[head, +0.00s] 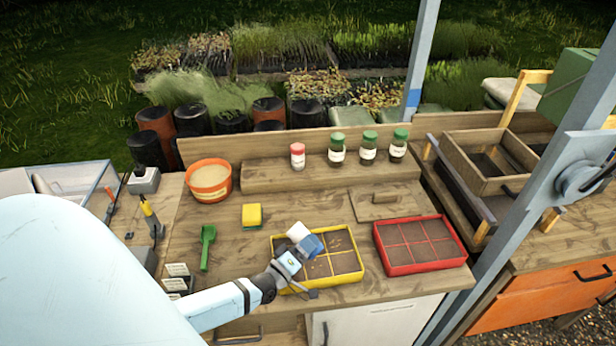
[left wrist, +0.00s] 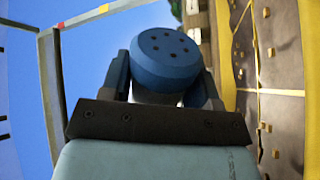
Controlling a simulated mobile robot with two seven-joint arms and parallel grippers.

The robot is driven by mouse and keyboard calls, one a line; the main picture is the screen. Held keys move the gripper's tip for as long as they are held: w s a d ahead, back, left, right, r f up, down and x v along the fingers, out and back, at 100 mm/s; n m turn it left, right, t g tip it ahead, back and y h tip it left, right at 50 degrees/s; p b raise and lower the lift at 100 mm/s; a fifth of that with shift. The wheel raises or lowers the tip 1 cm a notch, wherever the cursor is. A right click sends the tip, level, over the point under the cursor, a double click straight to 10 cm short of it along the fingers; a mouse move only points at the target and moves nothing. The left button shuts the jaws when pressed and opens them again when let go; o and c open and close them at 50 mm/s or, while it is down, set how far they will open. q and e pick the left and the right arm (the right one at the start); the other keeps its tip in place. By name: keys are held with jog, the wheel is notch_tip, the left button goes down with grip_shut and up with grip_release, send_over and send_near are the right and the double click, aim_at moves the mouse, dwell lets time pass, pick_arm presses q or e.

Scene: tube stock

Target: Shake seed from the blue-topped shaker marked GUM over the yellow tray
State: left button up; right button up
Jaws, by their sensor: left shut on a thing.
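The blue-topped shaker (head: 306,241) is in my left gripper (head: 296,256), tilted over the yellow tray (head: 352,276) in the head view. Its body is white and its blue cap points down to the right. In the left wrist view the blue cap (left wrist: 167,60) with several holes shows between the two fingers (left wrist: 165,85). No marking on the shaker can be read. The tray has several soil compartments with small pale specks on the soil. My arm and the shaker hide part of the tray's left side. My right gripper is not in view.
A red tray (head: 460,256) stands to the right. A red-topped shaker (head: 297,155) and several green-topped jars (head: 368,148) stand on the back shelf. A green scoop (head: 208,246), a yellow sponge (head: 252,216) and an orange pot (head: 209,184) are on the left.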

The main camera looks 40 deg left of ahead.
pick_arm(q)
notch_tip(320, 180, up, 2)
jog(key=shift+w+a+p, duration=0.1)
jog(key=shift+a+p, duration=0.05)
jog(key=shift+p, duration=0.2)
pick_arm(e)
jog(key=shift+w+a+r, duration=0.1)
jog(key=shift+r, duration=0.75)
